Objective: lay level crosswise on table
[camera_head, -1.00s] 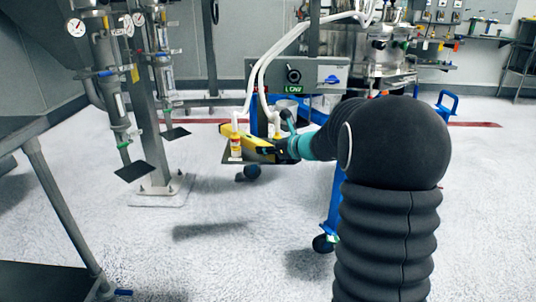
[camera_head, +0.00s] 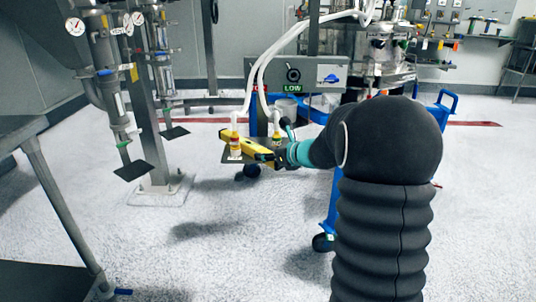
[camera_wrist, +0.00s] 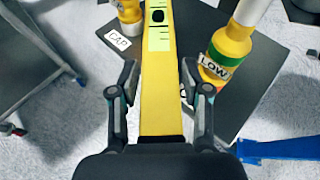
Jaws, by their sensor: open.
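The yellow level (camera_head: 256,151) lies on the small dark table (camera_head: 232,158), running obliquely between two bottles in the head view. My gripper (camera_wrist: 159,80) is open, one finger on each side of the level with small gaps. The table (camera_wrist: 275,55) shows as a dark plate below. In the head view my gripper (camera_head: 280,157) is at the level's right end, partly hidden by my arm.
A yellow bottle labelled LOW (camera_wrist: 227,55) stands right of the level, close to my right finger. Another yellow bottle (camera_wrist: 129,11) and a CAP label (camera_wrist: 117,40) are at left. White hoses (camera_head: 262,75) hang down to the bottles. A blue frame part (camera_wrist: 290,148) is at lower right.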

